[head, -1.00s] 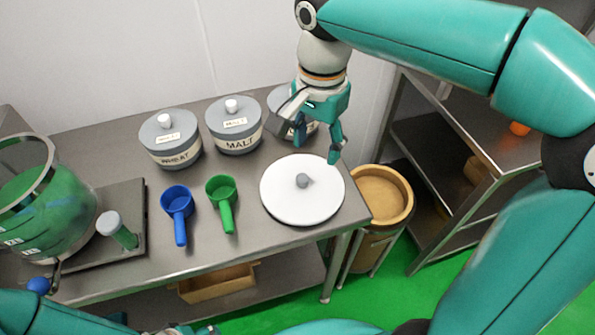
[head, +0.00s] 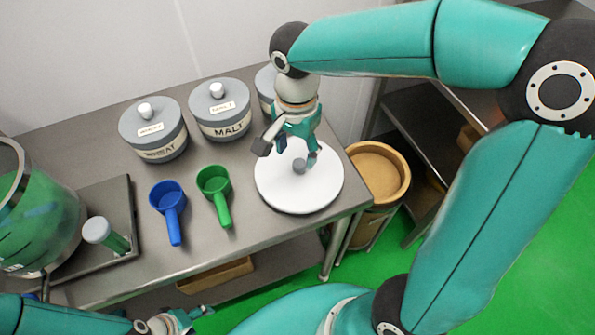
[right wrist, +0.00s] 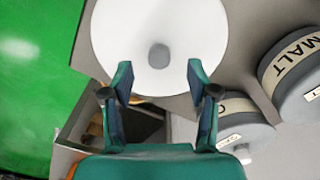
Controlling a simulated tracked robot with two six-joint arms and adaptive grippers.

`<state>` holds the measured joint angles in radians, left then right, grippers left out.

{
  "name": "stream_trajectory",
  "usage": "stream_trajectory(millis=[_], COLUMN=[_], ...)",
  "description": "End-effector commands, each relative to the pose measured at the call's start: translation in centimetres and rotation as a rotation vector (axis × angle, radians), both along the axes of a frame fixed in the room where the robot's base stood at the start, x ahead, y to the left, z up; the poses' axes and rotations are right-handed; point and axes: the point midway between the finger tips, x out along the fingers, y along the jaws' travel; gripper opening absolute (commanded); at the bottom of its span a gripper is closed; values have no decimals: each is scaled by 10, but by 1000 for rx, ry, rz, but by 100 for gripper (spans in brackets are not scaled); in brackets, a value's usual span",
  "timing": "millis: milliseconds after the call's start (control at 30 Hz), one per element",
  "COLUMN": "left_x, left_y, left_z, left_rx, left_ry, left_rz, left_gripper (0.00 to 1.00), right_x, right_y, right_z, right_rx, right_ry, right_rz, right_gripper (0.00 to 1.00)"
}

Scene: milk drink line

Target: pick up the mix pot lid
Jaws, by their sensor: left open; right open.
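The mix pot lid (head: 292,197) is a round white disc with a small grey knob (head: 299,166). It lies flat on the right end of the steel table. My right gripper (head: 297,157) is open above the lid, its fingers close to the knob. In the right wrist view the lid (right wrist: 120,38) shows beyond the two spread fingers (right wrist: 160,80), with the knob (right wrist: 159,55) centred between and slightly beyond the tips. The fingers hold nothing. My left gripper (head: 187,320) is open and empty at the bottom edge of the head view, partly cut off.
A wheat jar (head: 153,135), a malt jar (head: 221,112) and a third jar (head: 265,88), partly hidden by my arm, stand behind. Blue (head: 168,198) and green (head: 214,184) scoops lie left of the lid. A green-filled glass pot (head: 40,225) stands far left; a brown bin (head: 378,172) is at right.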

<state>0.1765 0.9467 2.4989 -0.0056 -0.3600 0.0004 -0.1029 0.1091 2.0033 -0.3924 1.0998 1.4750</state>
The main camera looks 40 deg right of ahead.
Motion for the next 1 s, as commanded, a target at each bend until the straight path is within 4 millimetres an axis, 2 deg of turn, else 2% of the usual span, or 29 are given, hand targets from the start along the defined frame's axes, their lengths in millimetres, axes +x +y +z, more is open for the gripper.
stream_trajectory(millis=[167,500,767,867,1000], left_x=[0,0,0,0,0], left_y=[0,0,0,0,0], left_z=[1,3,3,3,3], left_rx=[0,0,0,0,0], left_ry=[0,0,0,0,0], left_rz=[0,0,0,0,0], left_gripper=[63,63,63,63,63], right_x=[0,1,2,2,2], right_y=[-2,-7,-7,-7,-7], right_z=[-10,-52,-56,-56,-55], right_rx=[-1,0,0,0,0], right_ry=[2,3,-1,-1,-1], right_rz=[-2,-1,-1,-1,-1], right_gripper=[59,59,59,46,22])
